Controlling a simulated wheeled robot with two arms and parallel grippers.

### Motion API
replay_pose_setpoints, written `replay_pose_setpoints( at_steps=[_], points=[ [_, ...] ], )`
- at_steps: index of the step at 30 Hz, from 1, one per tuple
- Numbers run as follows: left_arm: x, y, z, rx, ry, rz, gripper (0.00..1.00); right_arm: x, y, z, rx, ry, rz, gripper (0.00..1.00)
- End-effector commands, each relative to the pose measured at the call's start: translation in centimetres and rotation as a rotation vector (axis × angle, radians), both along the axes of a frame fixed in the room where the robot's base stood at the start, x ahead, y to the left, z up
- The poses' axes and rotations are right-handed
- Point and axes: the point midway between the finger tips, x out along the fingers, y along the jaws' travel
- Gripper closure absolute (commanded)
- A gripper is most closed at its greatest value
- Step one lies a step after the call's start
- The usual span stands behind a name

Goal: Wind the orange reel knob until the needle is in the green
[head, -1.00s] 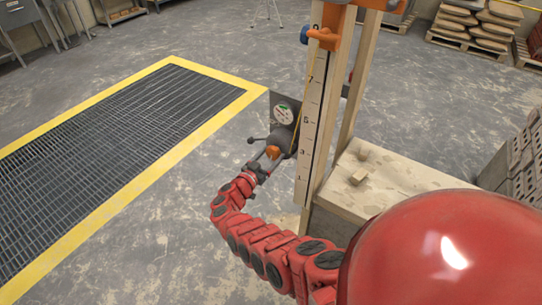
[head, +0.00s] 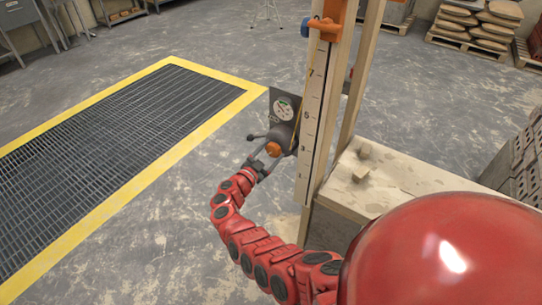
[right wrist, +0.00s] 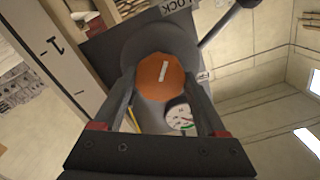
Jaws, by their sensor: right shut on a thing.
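The orange reel knob (head: 273,149) sits on the front of a dark grey reel (head: 283,136), fixed to the side of a wooden post marked with numbers. My right gripper (head: 268,158) reaches it from below. In the right wrist view its two fingers lie on either side of the orange knob (right wrist: 160,77), shut on it; a pale mark shows on the knob's face. The round white gauge (head: 284,108) is on a dark plate above the reel. It also shows in the right wrist view (right wrist: 180,118), partly behind a finger. I cannot read its needle surely. My left gripper is out of view.
A dark lever with a ball end (right wrist: 215,28) sticks out from the reel, close to my gripper. The numbered post (head: 313,110) stands just right of it. A yellow-edged floor grating (head: 110,140) lies left.

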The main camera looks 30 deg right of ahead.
Motion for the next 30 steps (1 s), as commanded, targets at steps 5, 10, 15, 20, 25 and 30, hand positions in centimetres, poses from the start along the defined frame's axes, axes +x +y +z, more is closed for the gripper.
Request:
replay_pose_setpoints(
  at_steps=[5,10,15,20,25,30],
  points=[
    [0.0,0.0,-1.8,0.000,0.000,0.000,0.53,-0.2,-0.1,-0.6,0.065,-0.154,-0.003,0.82],
    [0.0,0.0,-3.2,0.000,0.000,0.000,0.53,-0.1,0.0,-0.5,0.121,-0.288,-0.003,0.82],
    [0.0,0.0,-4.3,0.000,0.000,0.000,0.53,0.0,0.0,-0.4,0.163,-0.393,0.000,0.82],
    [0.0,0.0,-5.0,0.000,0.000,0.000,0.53,-0.1,0.0,-0.3,0.194,-0.466,-0.001,0.82],
    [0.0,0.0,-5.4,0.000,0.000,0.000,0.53,-0.1,0.0,-0.1,0.213,-0.513,-0.001,0.82],
    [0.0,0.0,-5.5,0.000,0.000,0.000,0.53,-0.1,0.0,-0.1,0.220,-0.530,-0.001,0.82]
  ],
)
